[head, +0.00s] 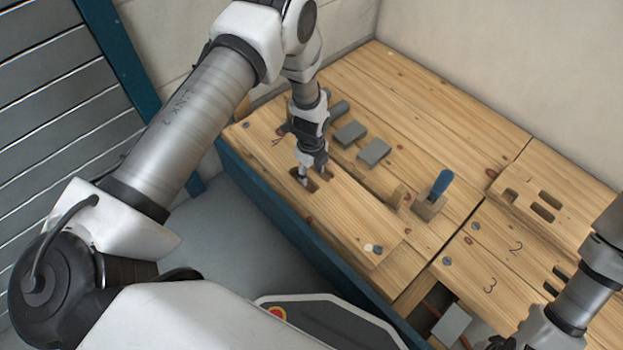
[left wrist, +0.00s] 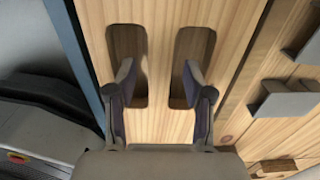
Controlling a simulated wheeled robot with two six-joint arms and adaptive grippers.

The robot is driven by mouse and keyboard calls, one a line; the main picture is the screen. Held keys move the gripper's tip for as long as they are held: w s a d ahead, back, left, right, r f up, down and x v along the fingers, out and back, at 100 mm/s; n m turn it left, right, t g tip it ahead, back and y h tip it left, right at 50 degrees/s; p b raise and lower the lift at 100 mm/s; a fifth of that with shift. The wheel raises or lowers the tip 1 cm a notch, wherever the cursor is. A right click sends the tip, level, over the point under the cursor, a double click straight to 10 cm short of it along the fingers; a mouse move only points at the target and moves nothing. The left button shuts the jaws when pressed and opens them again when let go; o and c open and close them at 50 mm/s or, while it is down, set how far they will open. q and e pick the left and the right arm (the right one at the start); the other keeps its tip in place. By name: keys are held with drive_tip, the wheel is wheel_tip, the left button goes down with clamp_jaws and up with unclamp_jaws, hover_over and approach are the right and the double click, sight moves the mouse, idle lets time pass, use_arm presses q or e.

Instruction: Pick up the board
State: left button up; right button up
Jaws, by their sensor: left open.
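The board (head: 343,213) is a long light-wood plank with two dark slots, lying along the front edge of the workbench. It also shows in the left wrist view (left wrist: 160,60), where the slots lie side by side with a strip of wood between them. My left gripper (head: 310,179) is open and points down at the slots. In the left wrist view its two fingers (left wrist: 158,82) stand one at each slot, on either side of the strip. I cannot tell how deep the tips reach. My right gripper (head: 501,343) is only partly in view at the bottom right.
Two grey blocks (head: 374,151) and a blue-handled tool in a wooden holder (head: 428,207) stand behind the board. A numbered wooden panel (head: 497,262) lies to the right, beside an opening with a grey plate (head: 452,324). A blue rail (head: 275,205) runs along the bench's front.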

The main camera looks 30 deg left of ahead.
use_arm(q)
drive_tip(key=shift+r, duration=0.15)
clamp_jaws()
